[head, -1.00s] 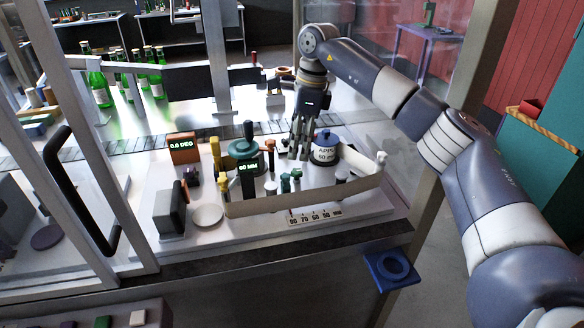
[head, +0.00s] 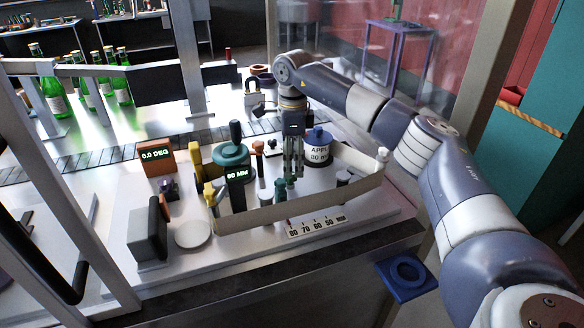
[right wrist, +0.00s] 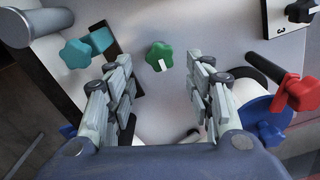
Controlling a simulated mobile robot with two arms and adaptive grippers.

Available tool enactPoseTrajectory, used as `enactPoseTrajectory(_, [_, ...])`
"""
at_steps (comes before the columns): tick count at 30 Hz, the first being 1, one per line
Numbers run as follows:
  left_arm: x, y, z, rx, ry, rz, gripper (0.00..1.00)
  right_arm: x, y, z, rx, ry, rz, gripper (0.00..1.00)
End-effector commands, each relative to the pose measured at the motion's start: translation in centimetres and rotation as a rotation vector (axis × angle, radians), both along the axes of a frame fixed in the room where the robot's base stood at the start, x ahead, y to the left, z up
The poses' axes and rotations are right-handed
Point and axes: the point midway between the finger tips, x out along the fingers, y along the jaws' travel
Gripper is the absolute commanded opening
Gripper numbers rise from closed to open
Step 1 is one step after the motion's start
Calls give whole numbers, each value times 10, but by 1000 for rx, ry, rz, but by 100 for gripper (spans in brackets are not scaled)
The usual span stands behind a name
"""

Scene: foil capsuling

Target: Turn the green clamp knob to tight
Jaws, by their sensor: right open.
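The green clamp knob (right wrist: 159,56) shows in the right wrist view as a lobed green head with a white mark, just beyond and between the fingertips. My right gripper (right wrist: 158,72) is open, one finger to each side of the knob, with clear gaps and nothing held. In the head view my right gripper (head: 292,172) points down over the machine plate, beside small green knobs (head: 280,187). I cannot tell from that view which one is the clamp knob. My left gripper is not in view.
A teal knob (right wrist: 75,53) and a red knob (right wrist: 301,93) stand to either side in the right wrist view. A blue-lidded pot (head: 318,150) stands close right of the gripper. A curved beige band (head: 310,205) runs in front. Green bottles (head: 54,98) stand behind left.

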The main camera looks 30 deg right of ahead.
Motion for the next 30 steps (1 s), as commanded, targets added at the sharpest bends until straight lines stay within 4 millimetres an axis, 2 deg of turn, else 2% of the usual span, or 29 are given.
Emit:
enactPoseTrajectory(4, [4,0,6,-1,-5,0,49,-1,0,-20,0,2,0,49])
enactPoseTrajectory(7, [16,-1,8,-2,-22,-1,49,0,0,-29,1,0,0,49])
enactPoseTrajectory(12, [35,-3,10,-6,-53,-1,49,0,0,-33,1,-1,0,49])
enactPoseTrajectory(17, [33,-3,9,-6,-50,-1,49,0,0,-34,1,-1,0,49])
enactPoseTrajectory(18, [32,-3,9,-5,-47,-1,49,0,0,-33,1,-1,0,44])
enactPoseTrajectory(23, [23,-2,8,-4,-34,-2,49,0,0,-33,1,-1,0,8])
enactPoseTrajectory(24, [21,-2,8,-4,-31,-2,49,0,0,-33,1,-1,0,4])
enactPoseTrajectory(30, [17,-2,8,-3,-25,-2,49,0,0,-33,1,-1,-4,4])
